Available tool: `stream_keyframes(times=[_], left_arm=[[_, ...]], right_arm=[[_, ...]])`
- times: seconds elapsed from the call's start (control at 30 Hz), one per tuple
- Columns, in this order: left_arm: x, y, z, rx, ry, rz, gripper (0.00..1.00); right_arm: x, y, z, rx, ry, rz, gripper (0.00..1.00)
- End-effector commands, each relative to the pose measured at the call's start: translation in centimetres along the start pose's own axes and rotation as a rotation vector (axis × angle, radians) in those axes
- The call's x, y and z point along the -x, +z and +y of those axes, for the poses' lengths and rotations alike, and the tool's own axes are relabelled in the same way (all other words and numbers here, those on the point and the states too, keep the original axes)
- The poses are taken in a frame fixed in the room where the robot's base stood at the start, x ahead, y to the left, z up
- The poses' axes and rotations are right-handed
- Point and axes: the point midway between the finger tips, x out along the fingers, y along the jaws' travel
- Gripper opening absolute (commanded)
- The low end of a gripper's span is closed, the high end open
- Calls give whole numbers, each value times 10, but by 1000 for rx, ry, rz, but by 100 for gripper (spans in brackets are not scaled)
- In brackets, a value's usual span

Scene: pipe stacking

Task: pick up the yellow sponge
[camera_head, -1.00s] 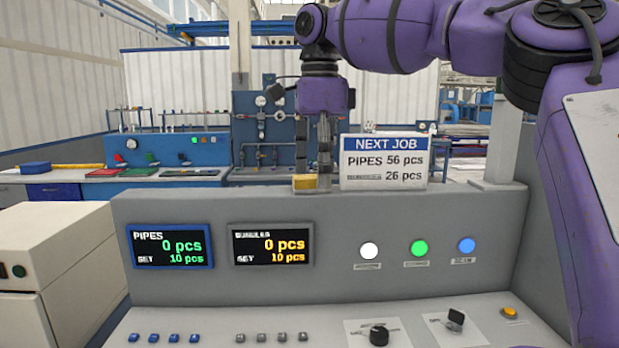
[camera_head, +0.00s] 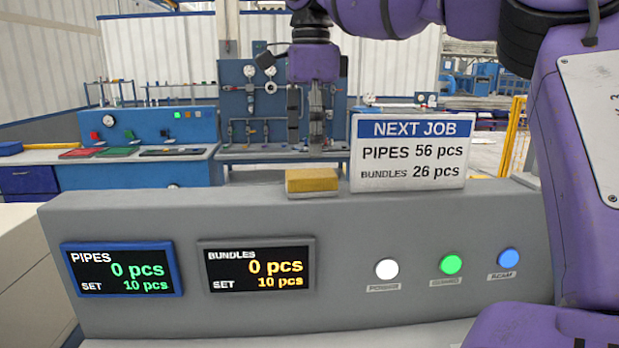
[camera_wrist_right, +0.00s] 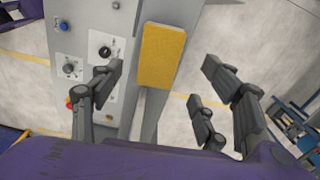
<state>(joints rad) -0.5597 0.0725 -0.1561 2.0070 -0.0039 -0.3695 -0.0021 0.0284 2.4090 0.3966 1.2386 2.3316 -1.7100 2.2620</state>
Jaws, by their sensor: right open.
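The yellow sponge (camera_head: 312,181) lies on the top ledge of the grey console, just left of the NEXT JOB sign. My right gripper (camera_head: 305,146) points down above the sponge in the head view, with a small gap between fingertips and sponge. In the right wrist view the sponge (camera_wrist_right: 161,55) shows as a yellow block between the spread fingers of my right gripper (camera_wrist_right: 160,78), touching neither side. The right gripper is open and empty. My left gripper is in neither view.
The NEXT JOB sign (camera_head: 410,152) stands on the ledge close to the right of the sponge. The grey console (camera_head: 345,235) carries two displays and several round buttons. The ledge left of the sponge is clear. A blue workbench (camera_head: 140,170) stands behind.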

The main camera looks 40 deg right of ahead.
Motion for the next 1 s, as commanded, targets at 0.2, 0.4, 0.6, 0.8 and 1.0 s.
stream_keyframes(times=[0.2,0.4,0.6,0.8,1.0], left_arm=[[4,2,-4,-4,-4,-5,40],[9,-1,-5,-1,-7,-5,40],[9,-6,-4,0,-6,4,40],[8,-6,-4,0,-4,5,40],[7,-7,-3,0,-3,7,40]], right_arm=[[-24,-1,0,1,3,1,69],[-50,-2,-2,0,2,0,69],[-73,-1,-3,0,0,-1,69],[-75,-1,-4,-1,0,0,69],[-75,-1,-4,-1,0,0,48]])
